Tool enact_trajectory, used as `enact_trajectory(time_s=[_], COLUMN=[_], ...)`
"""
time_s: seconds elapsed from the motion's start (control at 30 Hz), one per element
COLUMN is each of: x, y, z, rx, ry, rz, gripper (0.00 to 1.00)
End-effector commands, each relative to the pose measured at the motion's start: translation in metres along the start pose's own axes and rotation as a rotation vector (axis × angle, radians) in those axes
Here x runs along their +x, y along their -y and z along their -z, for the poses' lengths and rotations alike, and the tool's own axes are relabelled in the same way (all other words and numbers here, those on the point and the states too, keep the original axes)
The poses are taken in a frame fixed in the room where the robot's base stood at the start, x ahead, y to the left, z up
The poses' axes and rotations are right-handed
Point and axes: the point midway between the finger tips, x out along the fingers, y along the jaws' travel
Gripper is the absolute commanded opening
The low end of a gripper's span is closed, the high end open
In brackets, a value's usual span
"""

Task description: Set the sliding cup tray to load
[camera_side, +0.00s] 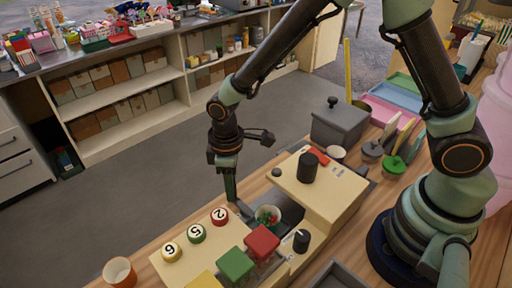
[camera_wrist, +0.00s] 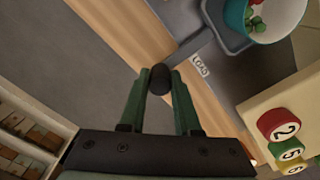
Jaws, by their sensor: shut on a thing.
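The sliding cup tray (camera_wrist: 228,38) is blue-grey and holds a teal and white cup (camera_wrist: 246,24) with red and green sweets in it. A dark rod runs from the tray to a round black knob (camera_wrist: 160,79). My gripper (camera_wrist: 160,84) is shut on this knob, with one green finger on each side. A white label reading LOAD (camera_wrist: 199,65) lies beside the rod in the wrist view. In the side view my gripper (camera_side: 231,198) points down at the counter's edge, left of the cup (camera_side: 267,215); there the knob is hidden.
A cream machine (camera_side: 322,188) with a black knob stands right of the cup. A cream panel (camera_side: 205,255) with numbered buttons and coloured blocks lies in front. An orange cup (camera_side: 119,271) stands at the front left. A grey lidded box (camera_side: 340,125) stands behind.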

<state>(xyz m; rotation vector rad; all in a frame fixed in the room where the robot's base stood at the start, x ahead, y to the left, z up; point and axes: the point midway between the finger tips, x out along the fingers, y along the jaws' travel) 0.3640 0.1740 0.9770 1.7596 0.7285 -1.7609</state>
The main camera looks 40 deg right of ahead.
Motion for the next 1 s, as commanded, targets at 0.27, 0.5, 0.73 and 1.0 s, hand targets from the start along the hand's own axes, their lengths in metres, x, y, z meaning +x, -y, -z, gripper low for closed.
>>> enact_trajectory(time_s=[0.27, 0.5, 0.73, 1.0], x=[-0.001, 0.000, -0.006, -0.053], y=[0.000, 0.000, 0.000, 0.000], z=[0.001, 0.001, 0.001, 0.002], rx=[-0.001, -0.001, -0.001, -0.001], ry=[-0.004, -0.002, -0.002, -0.008], rz=[-0.001, -0.001, -0.001, -0.003], gripper=[0.43, 0.61, 0.61, 0.61])
